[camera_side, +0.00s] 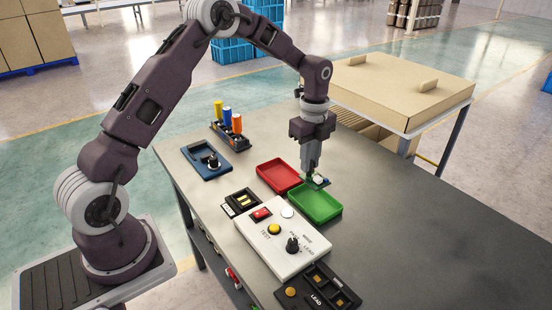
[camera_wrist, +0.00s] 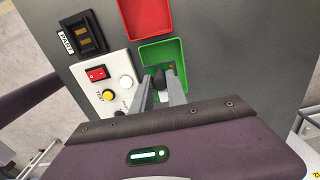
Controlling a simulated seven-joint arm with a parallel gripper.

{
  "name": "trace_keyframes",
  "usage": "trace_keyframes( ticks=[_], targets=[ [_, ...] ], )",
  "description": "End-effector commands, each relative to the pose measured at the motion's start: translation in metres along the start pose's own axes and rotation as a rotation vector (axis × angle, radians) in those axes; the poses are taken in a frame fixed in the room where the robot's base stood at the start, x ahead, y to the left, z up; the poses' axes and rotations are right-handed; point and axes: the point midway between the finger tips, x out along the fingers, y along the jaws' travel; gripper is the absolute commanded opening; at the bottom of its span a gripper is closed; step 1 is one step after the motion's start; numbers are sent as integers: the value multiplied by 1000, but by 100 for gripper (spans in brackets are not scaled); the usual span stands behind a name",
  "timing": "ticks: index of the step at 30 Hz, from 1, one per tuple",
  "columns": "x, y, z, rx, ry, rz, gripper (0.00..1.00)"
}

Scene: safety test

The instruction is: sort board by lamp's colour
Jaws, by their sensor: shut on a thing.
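My gripper (camera_side: 313,173) is shut on a small green board (camera_side: 320,183) with a pale part on it. It holds the board over the far end of the green tray (camera_side: 328,216); the side view does not show clearly whether the board touches the tray. In the wrist view my fingers (camera_wrist: 165,88) reach over the green tray (camera_wrist: 144,53) and hide most of the board. The red tray (camera_side: 265,168) lies beside the green one and looks empty. The round lamp (camera_side: 287,212) on the white test box (camera_side: 270,248) looks white, with no colour showing; it also looks white in the wrist view (camera_wrist: 126,82).
The test box has a red switch (camera_side: 261,214), a yellow button (camera_side: 274,229) and a black knob (camera_side: 293,245). Black fixtures lie at its far left (camera_side: 229,210) and near end (camera_side: 290,303). A blue fixture (camera_side: 220,171) and coloured cylinders (camera_side: 237,123) stand farther back. The table's right side is clear.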

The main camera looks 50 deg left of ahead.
Motion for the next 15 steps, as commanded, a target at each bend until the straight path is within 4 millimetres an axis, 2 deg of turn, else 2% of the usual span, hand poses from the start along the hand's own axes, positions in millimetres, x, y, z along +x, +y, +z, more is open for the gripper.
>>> trace_keyframes(
  ticks=[5,15],
  targets=[
    [9,-4,-7,0,0,2,0],
    [46,-4,-6,0,0,1,0]
  ],
)
